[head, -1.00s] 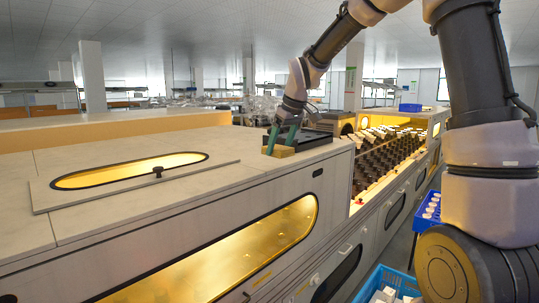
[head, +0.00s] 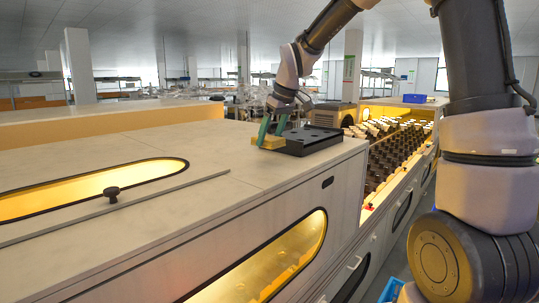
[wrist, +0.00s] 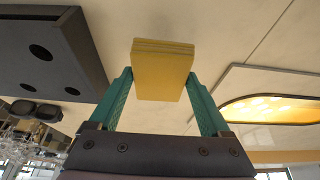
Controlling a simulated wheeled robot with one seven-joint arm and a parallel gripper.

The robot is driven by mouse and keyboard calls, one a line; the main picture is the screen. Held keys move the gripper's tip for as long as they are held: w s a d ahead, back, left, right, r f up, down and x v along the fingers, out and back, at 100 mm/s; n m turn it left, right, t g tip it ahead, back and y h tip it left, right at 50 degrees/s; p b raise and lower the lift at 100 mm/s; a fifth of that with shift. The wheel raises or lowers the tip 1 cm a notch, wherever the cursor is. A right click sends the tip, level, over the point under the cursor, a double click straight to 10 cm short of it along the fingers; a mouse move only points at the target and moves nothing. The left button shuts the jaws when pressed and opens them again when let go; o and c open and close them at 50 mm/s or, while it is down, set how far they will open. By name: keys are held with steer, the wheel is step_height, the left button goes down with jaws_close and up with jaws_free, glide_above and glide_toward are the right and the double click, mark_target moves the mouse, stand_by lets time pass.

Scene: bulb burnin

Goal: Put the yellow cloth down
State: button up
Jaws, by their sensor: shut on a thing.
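The yellow cloth (head: 268,142) is a folded pad. My gripper (head: 272,126), with teal fingers, is shut on it from above. The cloth is at the cabinet's pale top (head: 215,150), just left of a black tray (head: 312,140); I cannot tell whether it touches the surface. In the wrist view the cloth (wrist: 163,70) sits between the two teal fingers of my gripper (wrist: 160,88), with the pale top behind it. The black tray with round holes (wrist: 45,55) is beside it at the left there.
Rows of dark bulb holders (head: 402,150) run beyond the tray. A blue crate (head: 391,290) is low at the right. Bare top lies left of the cloth.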

mark_target(270, 163)
steer(key=shift+f, duration=2.65)
steer(key=o, duration=1.1)
steer(key=shift+f, duration=0.1)
steer(key=shift+o, duration=0.2)
steer(key=v, duration=1.2)
steer(key=s+d+r+m+t+h, duration=0.1)
steer(key=s+d+m+t, duration=0.3)
steer(key=s+d+m, duration=0.9)
steer(key=s+d+r, duration=0.1)
steer(key=s+d, duration=0.2)
steer(key=s, duration=0.5)
steer(key=shift+d+r, duration=0.15)
steer(key=shift+d, duration=0.1)
